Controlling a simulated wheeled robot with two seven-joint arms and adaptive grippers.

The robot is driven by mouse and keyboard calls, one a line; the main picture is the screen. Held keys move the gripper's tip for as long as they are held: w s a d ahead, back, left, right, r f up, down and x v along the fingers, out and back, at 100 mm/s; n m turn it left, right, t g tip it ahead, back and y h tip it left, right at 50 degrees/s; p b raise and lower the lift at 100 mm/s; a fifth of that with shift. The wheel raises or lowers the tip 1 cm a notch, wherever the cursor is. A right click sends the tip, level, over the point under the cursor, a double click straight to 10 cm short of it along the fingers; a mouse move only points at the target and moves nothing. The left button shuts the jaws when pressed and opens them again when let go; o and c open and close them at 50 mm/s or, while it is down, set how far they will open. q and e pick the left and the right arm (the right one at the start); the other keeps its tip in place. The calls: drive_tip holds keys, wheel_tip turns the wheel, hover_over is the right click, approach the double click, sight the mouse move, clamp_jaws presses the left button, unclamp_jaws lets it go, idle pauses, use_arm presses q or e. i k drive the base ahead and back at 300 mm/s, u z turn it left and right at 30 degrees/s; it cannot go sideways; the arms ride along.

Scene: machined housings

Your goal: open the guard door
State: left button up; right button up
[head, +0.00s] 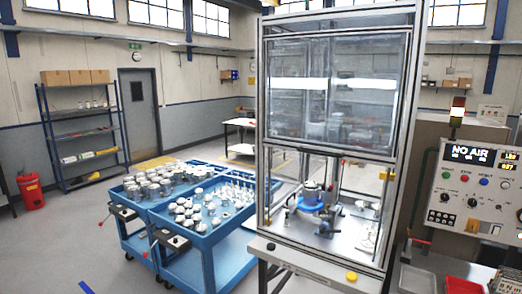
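The guard door (340,92) is a clear framed panel on the front of a tall aluminium machine enclosure (395,130). It covers the upper half of the front, with its lower edge about mid-height. Below it the front looks uncovered, and a fixture with a blue ring (311,206) shows inside on the machine's bed. Reflections on the panel blur what is behind it. Neither of my grippers is in the head view.
Blue carts (207,244) with metal parts stand left of the machine. A control panel (475,185) reading "NO AIR" is at right, above a red bin (463,285). A yellow button (351,276) sits on the machine's front ledge.

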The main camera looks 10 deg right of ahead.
sight(406, 39)
drive_tip(key=u, duration=0.4)
drive_tip(key=i, duration=1.4)
drive_tip(key=z, duration=0.45)
